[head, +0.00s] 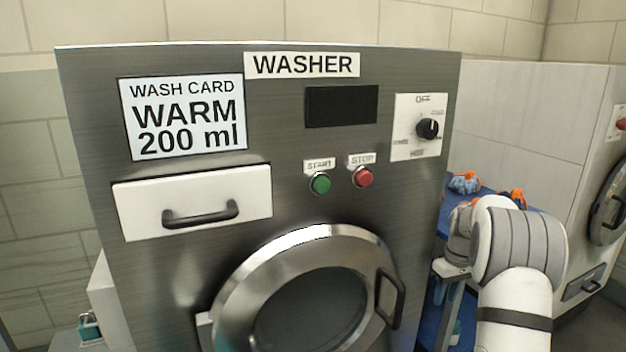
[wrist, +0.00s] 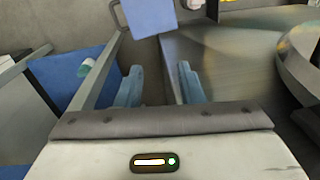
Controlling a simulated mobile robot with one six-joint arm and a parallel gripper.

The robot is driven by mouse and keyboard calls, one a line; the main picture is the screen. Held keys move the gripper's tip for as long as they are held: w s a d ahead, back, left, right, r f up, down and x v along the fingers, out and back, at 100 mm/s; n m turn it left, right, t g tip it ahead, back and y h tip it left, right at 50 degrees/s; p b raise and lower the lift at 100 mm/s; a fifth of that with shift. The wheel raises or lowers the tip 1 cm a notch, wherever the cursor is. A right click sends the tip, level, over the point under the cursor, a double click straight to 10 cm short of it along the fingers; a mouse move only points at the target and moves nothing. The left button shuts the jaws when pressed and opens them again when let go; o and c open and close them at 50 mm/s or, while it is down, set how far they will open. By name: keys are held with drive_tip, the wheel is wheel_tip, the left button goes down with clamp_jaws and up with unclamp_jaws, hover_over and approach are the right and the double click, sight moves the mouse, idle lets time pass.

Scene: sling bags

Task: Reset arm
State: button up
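My arm stands at the right of the head view, in front of the gap beside the washer (head: 280,230). The fingers of my gripper are hidden there. In the wrist view my gripper (wrist: 158,82) shows two pale blue fingers spread apart with nothing between them. The washer's steel side lies to the right of the fingers in that view. The round washer door (head: 308,300) looks closed, and the white drawer (head: 150,195) is shut.
A blue table (head: 440,225) behind my arm holds orange and blue bundles (head: 465,183). Another machine (head: 590,190) stands at the right. In the wrist view, a small teal and white item (wrist: 87,67) lies at the left, near a blue surface (wrist: 75,75).

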drive_tip(key=s+a+r+m+p, duration=0.1)
drive_tip(key=s+a+r+p, duration=0.2)
drive_tip(key=s+a+r, duration=0.35)
drive_tip(key=s+a+r+t+p, duration=0.1)
drive_tip(key=s+a+r+p, duration=0.25)
drive_tip(key=r, duration=0.55)
drive_tip(key=s+a+r+m+p, duration=0.1)
drive_tip(key=s+a+r+p, duration=0.35)
drive_tip(key=r, duration=0.25)
drive_tip(key=s+a+r+m+t+p, duration=0.1)
drive_tip(key=s+a+r+p, duration=0.1)
drive_tip(key=s, duration=0.7)
drive_tip(key=s+a+r+h+p, duration=0.1)
drive_tip(key=s+a+r+p, duration=0.2)
drive_tip(key=s, duration=0.6)
drive_tip(key=shift+s+a+r+m+t+p, duration=0.25)
drive_tip(key=shift+r+m+t+p, duration=0.15)
drive_tip(key=shift+r+p, duration=0.55)
drive_tip(key=shift+d+f, duration=0.1)
